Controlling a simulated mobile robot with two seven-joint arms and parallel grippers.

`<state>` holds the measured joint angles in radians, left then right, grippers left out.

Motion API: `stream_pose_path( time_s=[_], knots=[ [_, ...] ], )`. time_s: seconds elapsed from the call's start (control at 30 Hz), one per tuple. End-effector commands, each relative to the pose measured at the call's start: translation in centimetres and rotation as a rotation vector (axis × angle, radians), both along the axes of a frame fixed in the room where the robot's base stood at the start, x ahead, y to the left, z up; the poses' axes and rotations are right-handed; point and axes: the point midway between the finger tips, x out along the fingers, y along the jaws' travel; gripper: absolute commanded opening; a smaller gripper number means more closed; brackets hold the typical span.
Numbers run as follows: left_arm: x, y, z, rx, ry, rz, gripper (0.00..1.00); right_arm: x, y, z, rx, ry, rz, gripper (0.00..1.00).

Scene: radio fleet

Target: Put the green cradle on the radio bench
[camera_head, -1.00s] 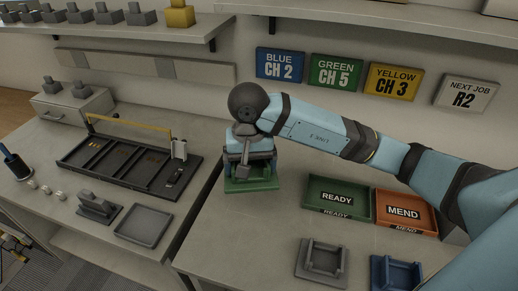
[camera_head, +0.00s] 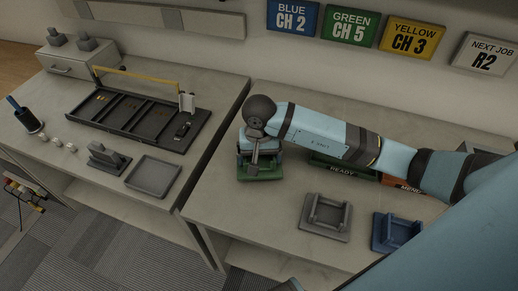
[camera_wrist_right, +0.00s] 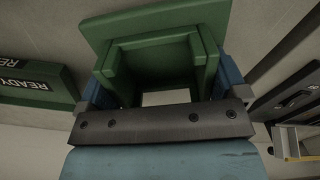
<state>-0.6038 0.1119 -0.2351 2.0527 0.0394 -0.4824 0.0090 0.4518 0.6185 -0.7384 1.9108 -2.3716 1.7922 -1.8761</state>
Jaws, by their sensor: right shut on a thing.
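The green cradle (camera_head: 262,174) is at the left end of the right-hand bench (camera_head: 237,207), close to the gap between the two benches. My right gripper (camera_head: 258,150) is above it, shut on it. In the right wrist view the cradle (camera_wrist_right: 160,50) sits between the two blue fingers, with its flat base turned toward the top of the picture. Whether its base touches the bench top is hard to tell. My left gripper does not show.
A grey cradle (camera_head: 326,215) and a blue cradle (camera_head: 396,233) stand at the front of the bench. The green READY tray (camera_head: 340,171) and orange MEND tray (camera_head: 408,186) are partly behind my arm. The left bench holds a dark divided tray (camera_head: 139,121) and a grey tray (camera_head: 154,176).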

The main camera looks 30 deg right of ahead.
Motion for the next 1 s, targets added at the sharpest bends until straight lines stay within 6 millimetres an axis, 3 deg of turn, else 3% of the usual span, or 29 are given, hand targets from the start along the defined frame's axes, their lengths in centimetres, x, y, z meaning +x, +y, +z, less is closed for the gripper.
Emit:
stream_pose_path(
  time_s=[0.17, 0.57, 0.6, 0.87, 1.0],
  knots=[
    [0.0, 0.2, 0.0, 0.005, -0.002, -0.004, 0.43, 0.1, 0.0, -1.9, 0.002, -0.003, -0.001, 0.18],
    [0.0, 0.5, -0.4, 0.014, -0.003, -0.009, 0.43, 0.1, 0.0, -2.4, 0.002, -0.005, 0.001, 0.18],
    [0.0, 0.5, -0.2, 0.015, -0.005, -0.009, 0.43, 0.0, 0.0, -2.5, 0.000, -0.001, 0.001, 0.98],
    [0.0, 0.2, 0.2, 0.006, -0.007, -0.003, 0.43, 0.0, 0.0, -2.3, 0.001, 0.000, 0.000, 1.00],
    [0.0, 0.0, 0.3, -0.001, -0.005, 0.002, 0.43, 0.1, 0.0, -1.1, 0.000, -0.004, 0.002, 1.00]
  ],
)
